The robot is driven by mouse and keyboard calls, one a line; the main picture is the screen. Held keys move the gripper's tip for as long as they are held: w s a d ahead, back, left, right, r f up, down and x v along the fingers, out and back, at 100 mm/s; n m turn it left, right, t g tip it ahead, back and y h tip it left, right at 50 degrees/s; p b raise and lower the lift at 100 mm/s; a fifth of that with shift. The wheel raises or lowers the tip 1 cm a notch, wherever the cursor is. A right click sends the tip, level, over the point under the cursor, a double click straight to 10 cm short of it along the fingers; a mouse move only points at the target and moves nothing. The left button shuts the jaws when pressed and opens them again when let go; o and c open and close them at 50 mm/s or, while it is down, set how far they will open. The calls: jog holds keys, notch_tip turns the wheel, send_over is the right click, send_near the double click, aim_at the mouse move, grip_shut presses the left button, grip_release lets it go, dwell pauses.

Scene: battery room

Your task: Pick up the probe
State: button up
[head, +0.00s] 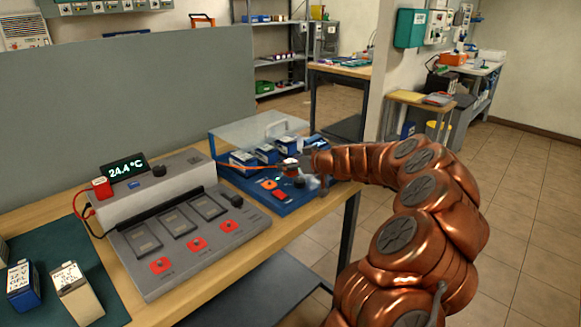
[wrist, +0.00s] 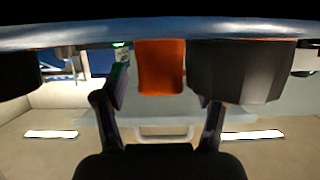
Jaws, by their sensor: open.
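My gripper (head: 305,167) reaches over the blue station (head: 326,193) at the right end of the bench. In the wrist view my gripper (wrist: 160,98) is open, its two dark fingers apart. An orange block (wrist: 160,67) shows between and beyond the fingers, with a large black knob (wrist: 236,72) to its right. The wrist picture appears upside down, with the blue surface along its top. An orange cable (head: 238,165) runs to a small red-orange piece (head: 289,168) beside my gripper, which may be the probe. My gripper partly hides this spot, and I cannot tell whether they touch.
Blue-and-white boxes (head: 267,153) stand behind, near a clear cover (head: 255,130). An orange piece (head: 268,184) and a red piece (head: 282,196) lie on the station. A grey instrument (head: 185,225) with a 24.4 °C display (head: 128,169) is left. Open floor (head: 510,230) lies right.

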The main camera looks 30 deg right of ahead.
jog(key=shift+c, duration=0.2)
grip_shut()
dwell(0.4)
jog(key=shift+r, duration=0.15)
